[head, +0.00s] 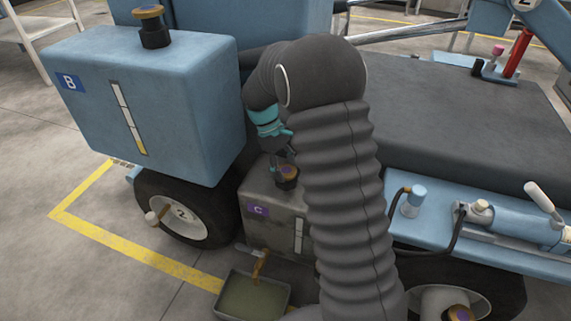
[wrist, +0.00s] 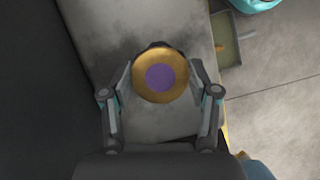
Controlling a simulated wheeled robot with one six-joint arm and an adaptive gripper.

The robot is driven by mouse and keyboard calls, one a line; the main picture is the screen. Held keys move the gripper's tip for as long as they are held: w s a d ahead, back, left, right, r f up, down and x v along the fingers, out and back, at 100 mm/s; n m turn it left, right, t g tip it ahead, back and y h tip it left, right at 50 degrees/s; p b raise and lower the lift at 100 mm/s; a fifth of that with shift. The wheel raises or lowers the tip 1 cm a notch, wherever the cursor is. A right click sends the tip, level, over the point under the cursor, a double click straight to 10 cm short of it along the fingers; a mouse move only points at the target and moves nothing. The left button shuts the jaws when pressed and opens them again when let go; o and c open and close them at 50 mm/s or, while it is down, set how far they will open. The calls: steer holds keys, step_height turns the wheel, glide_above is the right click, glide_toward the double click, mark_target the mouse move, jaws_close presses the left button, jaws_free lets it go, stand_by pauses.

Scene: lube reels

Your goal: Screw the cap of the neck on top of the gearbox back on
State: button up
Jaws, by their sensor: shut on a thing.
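The gearbox is a grey box (head: 276,228) with a purple "C" label and a level strip, low beside the wheel. Its scuffed pale top (wrist: 165,118) fills the middle of the wrist view. A brass-coloured cap with a purple centre (wrist: 160,77) sits at the dark neck on that top; the cap also shows in the head view (head: 288,171). My gripper (wrist: 160,84) is shut on the cap, one finger on each side, from above. In the head view my gripper (head: 282,160) is partly hidden by my arm. The cap's thread is hidden.
A blue tank (head: 180,110) labelled "B" with its own capped neck (head: 152,27) stands left of my arm. A tray (head: 252,297) with greenish liquid lies on the floor below the gearbox. A dark flat deck (head: 470,125) is at right.

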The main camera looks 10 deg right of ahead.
steer(key=shift+m+g+y+p, duration=0.3)
steer(key=shift+m+y, duration=0.1)
steer(key=shift+m, duration=0.8)
steer(key=shift+r+m+p, duration=0.15)
steer(key=shift+m+p, duration=0.25)
steer(key=shift+m, duration=0.2)
steer(key=m+y+p, duration=0.1)
steer(key=m, duration=0.1)
steer(key=shift+d+m+g, duration=0.1)
steer(key=shift+m+g, duration=0.2)
steer(key=shift+m+y, duration=0.4)
steer(key=shift+m, duration=0.3)
steer(key=m+y, duration=0.1)
steer(key=m, duration=0.2)
steer(key=shift+f, duration=0.2)
steer(key=shift+m+y, duration=0.5)
steer(key=shift+m, duration=0.5)
